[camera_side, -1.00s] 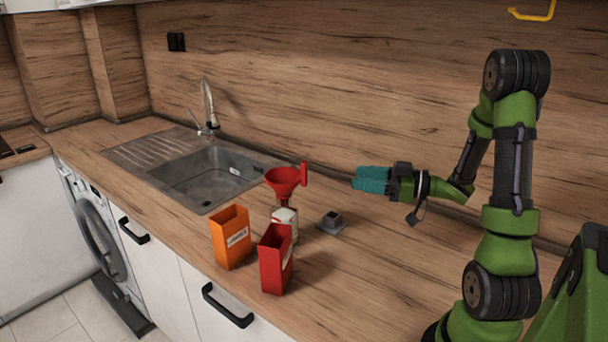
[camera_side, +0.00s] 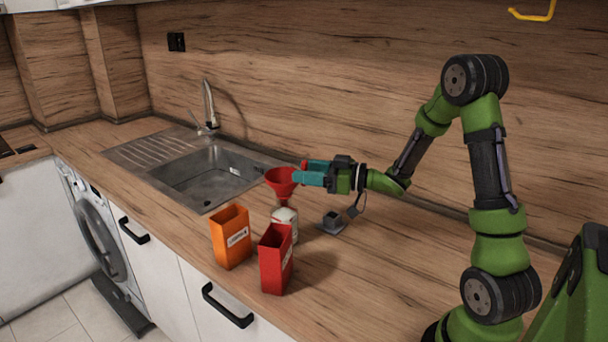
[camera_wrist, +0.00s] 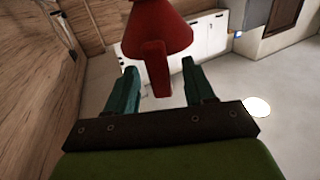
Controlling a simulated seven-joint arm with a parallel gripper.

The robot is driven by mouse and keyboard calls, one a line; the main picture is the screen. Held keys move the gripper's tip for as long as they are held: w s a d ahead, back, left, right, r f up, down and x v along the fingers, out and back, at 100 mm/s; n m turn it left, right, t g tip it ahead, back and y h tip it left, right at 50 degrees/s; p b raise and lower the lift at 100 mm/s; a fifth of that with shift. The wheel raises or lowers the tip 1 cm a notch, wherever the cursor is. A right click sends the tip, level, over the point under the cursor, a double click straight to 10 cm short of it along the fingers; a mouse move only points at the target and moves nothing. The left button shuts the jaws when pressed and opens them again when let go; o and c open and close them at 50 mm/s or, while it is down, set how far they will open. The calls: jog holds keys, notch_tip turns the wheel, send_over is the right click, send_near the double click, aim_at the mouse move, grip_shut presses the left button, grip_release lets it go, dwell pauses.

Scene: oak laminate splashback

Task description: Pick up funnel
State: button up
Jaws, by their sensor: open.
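The red funnel (camera_side: 281,181) sits on top of a small white container (camera_side: 285,219) on the counter. My gripper (camera_side: 303,174) is beside the funnel at its right, pointing left, with its teal fingers level with the funnel's handle. In the wrist view the funnel (camera_wrist: 158,28) is ahead, and its upright red handle (camera_wrist: 155,68) lies between the tips of my two open fingers (camera_wrist: 158,82). I see gaps on both sides of the handle. The funnel's lower end is hidden in the wrist view.
An orange box (camera_side: 231,238) and a red box (camera_side: 275,260) stand in front of the funnel, near the counter edge. The sink (camera_side: 205,176) is at the left. The right of the counter (camera_side: 400,270) is clear.

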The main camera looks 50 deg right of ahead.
jog(key=x, duration=0.3)
jog(key=shift+w, duration=0.15)
jog(key=shift+c, duration=0.3)
grip_shut()
jog(key=shift+r, duration=0.1)
